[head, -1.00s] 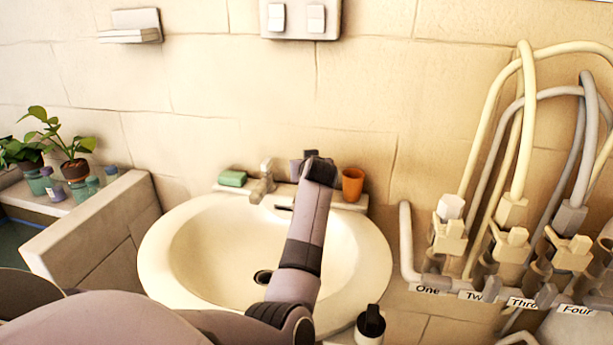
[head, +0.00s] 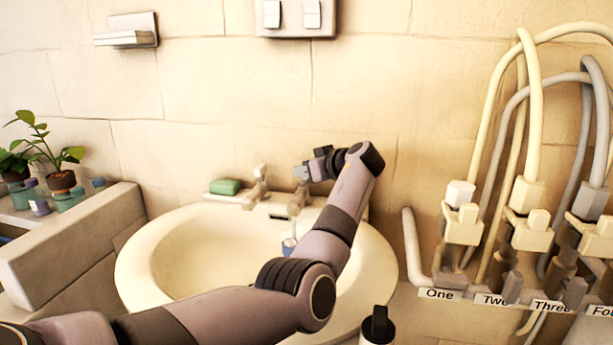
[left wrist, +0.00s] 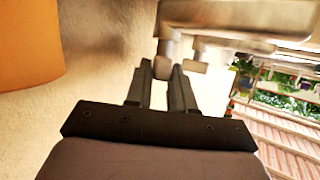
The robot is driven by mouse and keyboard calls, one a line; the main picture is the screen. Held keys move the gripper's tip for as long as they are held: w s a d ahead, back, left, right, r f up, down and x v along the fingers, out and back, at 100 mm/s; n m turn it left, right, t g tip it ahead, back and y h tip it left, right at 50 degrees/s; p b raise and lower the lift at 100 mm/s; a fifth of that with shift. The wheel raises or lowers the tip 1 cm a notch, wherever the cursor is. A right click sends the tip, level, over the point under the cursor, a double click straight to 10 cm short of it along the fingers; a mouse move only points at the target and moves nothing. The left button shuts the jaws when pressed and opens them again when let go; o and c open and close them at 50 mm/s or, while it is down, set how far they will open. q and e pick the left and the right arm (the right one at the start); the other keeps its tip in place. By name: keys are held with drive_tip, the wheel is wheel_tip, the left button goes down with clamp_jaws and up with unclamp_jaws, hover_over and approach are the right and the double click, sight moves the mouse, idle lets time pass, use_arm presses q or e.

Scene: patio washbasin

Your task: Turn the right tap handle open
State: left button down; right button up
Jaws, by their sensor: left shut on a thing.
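The right tap (head: 297,203) stands on the back rim of the white basin (head: 135,262), its spout toward the bowl. A small bluish streak (head: 289,246) below the spout looks like running water. My left gripper (head: 313,171) is at the top of this tap, shut on its handle (head: 301,172). In the left wrist view the fingers (left wrist: 162,80) point at the tap body (left wrist: 215,22), and the handle end (left wrist: 163,66) shows between their tips. The left tap (head: 258,187) stands apart to the left. My right gripper is not in view.
A green soap bar (head: 225,187) lies on the rim. An orange cup (left wrist: 28,42) is close beside my left gripper, hidden in the head view. Pipes and valves (head: 463,222) fill the right side. A black-topped object (head: 378,324) stands in front.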

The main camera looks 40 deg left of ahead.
use_arm(q)
drive_tip(key=shift+f+n+g+b, duration=0.15)
drive_tip(key=shift+n+g+b, duration=0.5)
drive_tip(key=shift+n+g, duration=0.4)
idle(0.4)
drive_tip(key=c, duration=1.1)
unclamp_jaws()
drive_tip(key=shift+o, duration=0.2)
drive_tip(key=shift+w, duration=0.1)
drive_tip(key=v, duration=0.7)
